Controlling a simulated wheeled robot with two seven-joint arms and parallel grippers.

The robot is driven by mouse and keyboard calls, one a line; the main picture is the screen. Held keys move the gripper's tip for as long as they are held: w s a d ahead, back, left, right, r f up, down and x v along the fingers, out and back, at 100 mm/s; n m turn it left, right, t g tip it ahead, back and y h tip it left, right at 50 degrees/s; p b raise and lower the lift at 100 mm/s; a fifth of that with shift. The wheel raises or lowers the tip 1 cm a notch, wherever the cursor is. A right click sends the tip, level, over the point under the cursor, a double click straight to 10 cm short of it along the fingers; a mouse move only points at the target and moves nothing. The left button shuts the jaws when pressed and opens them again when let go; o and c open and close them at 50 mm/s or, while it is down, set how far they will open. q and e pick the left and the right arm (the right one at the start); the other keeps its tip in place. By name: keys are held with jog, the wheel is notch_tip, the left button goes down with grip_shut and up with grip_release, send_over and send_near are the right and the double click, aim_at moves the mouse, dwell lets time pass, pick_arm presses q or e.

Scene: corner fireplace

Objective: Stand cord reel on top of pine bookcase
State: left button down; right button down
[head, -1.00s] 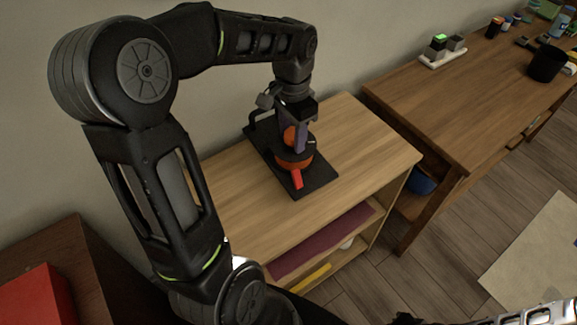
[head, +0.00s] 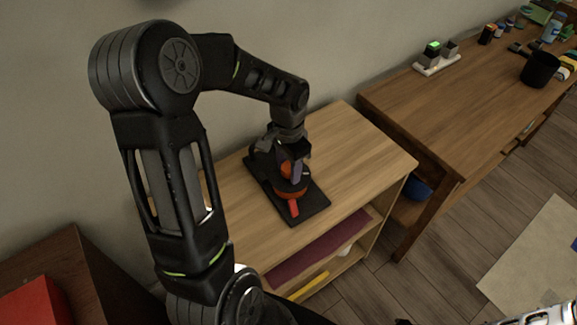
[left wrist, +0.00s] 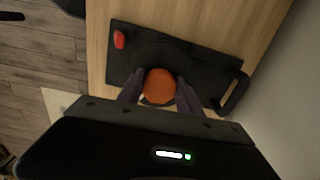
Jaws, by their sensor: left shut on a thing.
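The cord reel has a flat black base plate (head: 312,204), an orange body (head: 291,187) and a red piece at its front. It is level over the left part of the pine bookcase top (head: 345,150); I cannot tell whether the plate touches the wood. My left gripper (head: 294,172) comes down from above and is shut on the reel. In the left wrist view its two fingers (left wrist: 160,95) flank the round orange part (left wrist: 159,85), and a black loop handle (left wrist: 234,93) shows at the plate's right end.
The bookcase top is bare to the right of the reel. A purple folded thing (head: 318,248) lies on a shelf below. A brown desk (head: 440,125) stands to the right, with a black cup (head: 540,68). A red box (head: 35,302) sits on a dark cabinet at lower left.

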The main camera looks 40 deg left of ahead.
pick_arm(q)
jog(key=shift+f, duration=0.1)
jog(key=c, duration=0.8)
grip_release()
notch_tip(320, 180, up, 12)
dwell(0.9)
